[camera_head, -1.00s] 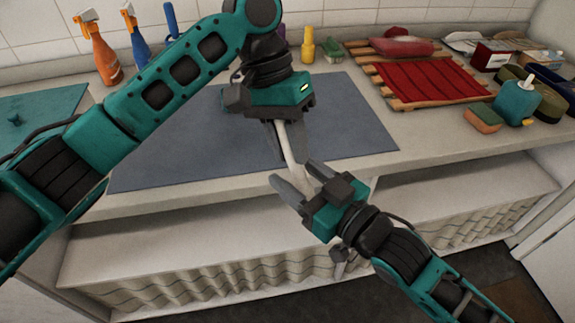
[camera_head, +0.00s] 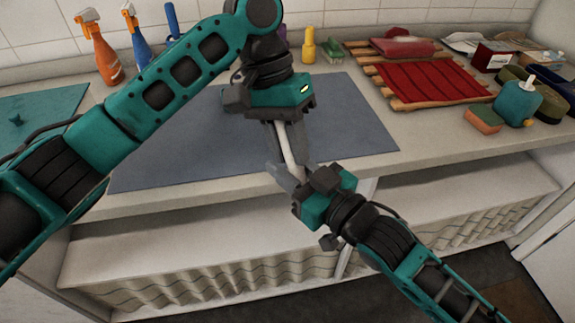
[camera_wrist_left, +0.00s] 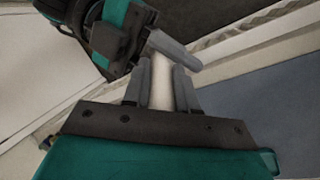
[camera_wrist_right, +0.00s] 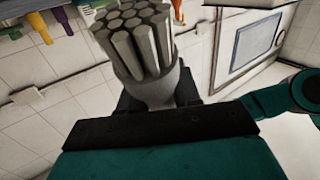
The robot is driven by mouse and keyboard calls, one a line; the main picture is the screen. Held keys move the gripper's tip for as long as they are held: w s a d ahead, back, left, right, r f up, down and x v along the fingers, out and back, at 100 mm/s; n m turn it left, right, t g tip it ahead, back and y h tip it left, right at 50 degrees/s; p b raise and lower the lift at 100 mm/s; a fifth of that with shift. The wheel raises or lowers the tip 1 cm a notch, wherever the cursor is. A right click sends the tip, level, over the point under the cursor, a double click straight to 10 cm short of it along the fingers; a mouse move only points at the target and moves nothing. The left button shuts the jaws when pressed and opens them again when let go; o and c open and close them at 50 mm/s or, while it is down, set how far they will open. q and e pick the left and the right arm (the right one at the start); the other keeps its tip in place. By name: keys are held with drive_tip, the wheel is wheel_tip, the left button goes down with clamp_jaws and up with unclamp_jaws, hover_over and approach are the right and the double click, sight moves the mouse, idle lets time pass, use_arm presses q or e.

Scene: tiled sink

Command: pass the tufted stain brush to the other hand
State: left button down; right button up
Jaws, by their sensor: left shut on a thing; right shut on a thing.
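The tufted stain brush has a pale handle (camera_head: 287,147) that runs down from my left gripper (camera_head: 287,135) to my right gripper (camera_head: 290,178) in the head view. My left gripper is shut on the handle, which also shows between its fingers in the left wrist view (camera_wrist_left: 161,82). My right gripper is shut on the brush near its head, below and right of the left one. The brush's thick grey tufts (camera_wrist_right: 140,36) show in the right wrist view, above the grey collar. In the head view the tufts are hidden by the right gripper.
Both grippers are over the counter's front edge (camera_head: 200,193) and the blue-grey mat (camera_head: 345,125). Spray bottles (camera_head: 100,48) stand at the back left. A red cloth on a wooden rack (camera_head: 430,82), a sponge (camera_head: 484,118) and a teal dispenser (camera_head: 515,103) are at right.

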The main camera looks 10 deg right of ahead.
use_arm(q)
drive_tip(key=shift+w+d, duration=0.1)
use_arm(e)
drive_tip(key=shift+s+a+r, duration=0.1)
drive_tip(key=shift+s+a, duration=0.1)
drive_tip(key=shift+a, duration=0.05)
drive_tip(key=shift+c, duration=1.4)
use_arm(q)
drive_tip(key=c, duration=0.8)
unclamp_jaws()
use_arm(e)
drive_tip(key=shift+w+d, duration=0.1)
use_arm(q)
drive_tip(key=shift+r, duration=0.15)
